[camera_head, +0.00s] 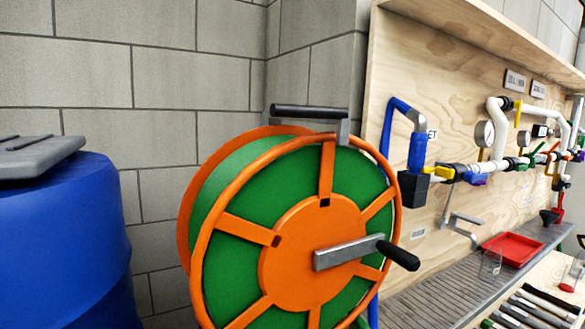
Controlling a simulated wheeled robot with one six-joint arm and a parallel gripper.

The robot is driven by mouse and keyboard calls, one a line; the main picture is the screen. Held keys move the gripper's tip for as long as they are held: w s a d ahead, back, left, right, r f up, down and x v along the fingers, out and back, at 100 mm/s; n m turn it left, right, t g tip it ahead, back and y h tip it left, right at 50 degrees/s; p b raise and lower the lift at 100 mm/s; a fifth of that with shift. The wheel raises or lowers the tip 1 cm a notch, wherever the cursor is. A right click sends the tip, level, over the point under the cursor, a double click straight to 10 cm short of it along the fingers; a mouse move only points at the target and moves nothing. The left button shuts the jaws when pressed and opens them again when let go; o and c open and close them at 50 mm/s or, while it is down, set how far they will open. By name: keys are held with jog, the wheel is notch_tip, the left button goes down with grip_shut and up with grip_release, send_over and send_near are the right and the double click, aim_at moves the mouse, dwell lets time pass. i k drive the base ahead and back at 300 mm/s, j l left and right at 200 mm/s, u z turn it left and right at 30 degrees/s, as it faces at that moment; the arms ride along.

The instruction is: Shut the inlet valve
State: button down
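On the plywood panel at the right, a blue hose (402,105) runs to a metal elbow and blue fitting (417,150) above a black block (412,190). A partly hidden label (432,134) beside it shows only the letters "ET". Just right of the block, a small yellow handle (437,172) sits on the pipe, seemingly lying along it; its exact angle is hard to tell. A blue handle (476,180) sits farther right on the same line. My gripper is not in view.
A large green and orange hose reel (272,255) with a crank stands in front, left of the panel. A blue barrel (65,245) is at the far left. A red tray (512,250), a clear beaker (490,262) and several dark-handled tools (535,305) lie below the pipes.

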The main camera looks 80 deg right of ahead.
aim_at(479, 177)
jog(key=k+j+z, duration=0.15)
jog(key=z, duration=3.05)
